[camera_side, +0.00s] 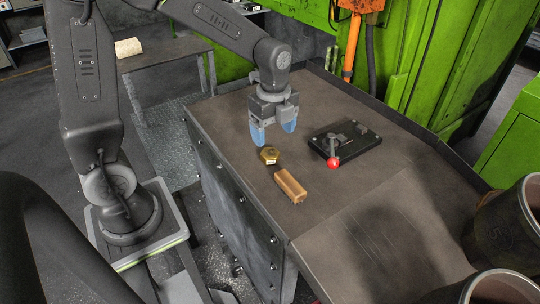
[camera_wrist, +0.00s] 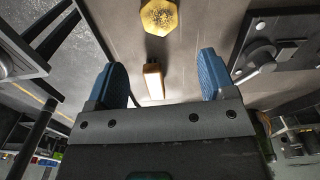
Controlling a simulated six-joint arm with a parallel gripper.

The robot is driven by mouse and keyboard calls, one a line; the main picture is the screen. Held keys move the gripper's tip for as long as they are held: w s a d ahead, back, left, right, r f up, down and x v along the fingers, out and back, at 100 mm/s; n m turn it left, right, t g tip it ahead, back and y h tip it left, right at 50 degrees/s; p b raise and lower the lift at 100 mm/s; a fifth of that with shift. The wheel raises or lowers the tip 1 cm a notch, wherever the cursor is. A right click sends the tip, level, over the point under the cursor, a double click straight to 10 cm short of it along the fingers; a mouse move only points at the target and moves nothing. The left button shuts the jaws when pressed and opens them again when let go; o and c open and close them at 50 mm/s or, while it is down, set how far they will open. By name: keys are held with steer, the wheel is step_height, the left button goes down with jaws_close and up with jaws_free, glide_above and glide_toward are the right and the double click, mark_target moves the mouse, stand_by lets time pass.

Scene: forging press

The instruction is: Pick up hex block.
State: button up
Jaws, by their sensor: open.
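The hex block (camera_side: 269,155) is a small brass-coloured hexagonal piece lying on the brown metal table (camera_side: 235,118). It also shows at the top of the wrist view (camera_wrist: 158,16), beyond the fingertips. My gripper (camera_side: 273,134) has two blue fingers, spread apart with nothing between them. In the side view it hangs above the table, and its fingertips appear just above and behind the block. In the wrist view the gripper (camera_wrist: 162,82) shows both blue fingers wide apart, with the block outside the gap.
A copper-coloured rectangular bar (camera_side: 291,186) lies close in front of the hex block. A black plate with a red-knobbed lever (camera_side: 345,144) stands to the right. Metal cylinders (camera_side: 503,232) are at the lower right.

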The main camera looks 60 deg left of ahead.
mark_target(273, 155)
steer(key=f, duration=0.7)
steer(key=shift+w+a+f, duration=0.1)
steer(key=shift+a+f, duration=0.15)
steer(key=shift+f, duration=0.15)
steer(key=shift+r, duration=0.1)
steer(key=c, duration=1.2)
